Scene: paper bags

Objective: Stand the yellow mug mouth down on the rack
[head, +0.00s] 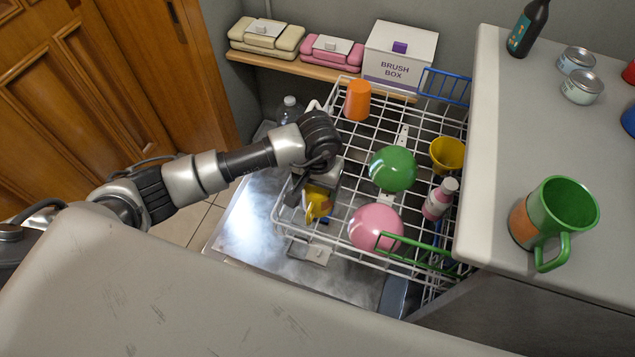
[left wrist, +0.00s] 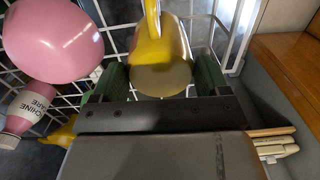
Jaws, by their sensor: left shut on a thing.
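The yellow mug (head: 318,205) is at the near left part of the white wire rack (head: 350,137). My left gripper (head: 320,190) is above it and shut on it. In the left wrist view the yellow mug (left wrist: 160,65) sits between the two green-padded fingers. A flat oval end faces that camera and the handle points to the top of the picture. My right gripper is not in view.
A counter (head: 490,150) with a green mug (head: 563,205) borders the right. A grey surface (head: 190,290) lies in front.

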